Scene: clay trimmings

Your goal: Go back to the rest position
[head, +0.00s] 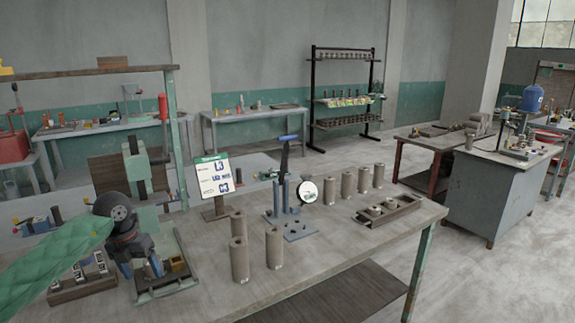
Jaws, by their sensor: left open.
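My left arm comes in from the left in a green sleeve. My left gripper (138,268) points down over the left end of the workbench (325,248), in front of a green upright stand (136,165). Its jaws are open, close above the stand's base (172,283); whether they touch anything there I cannot tell. Several brown-grey clay cylinders (240,262) stand upright on the bench, three near the front and several in a row behind (347,188). My right gripper does not show.
A lever press with a dial (291,212) and a sign (214,178) stand mid-bench. A tray (388,212) with small pieces lies at right. A dark tray (82,287) sits beside my left gripper. The bench's front right is clear. Other benches and a shelf rack (343,95) stand behind.

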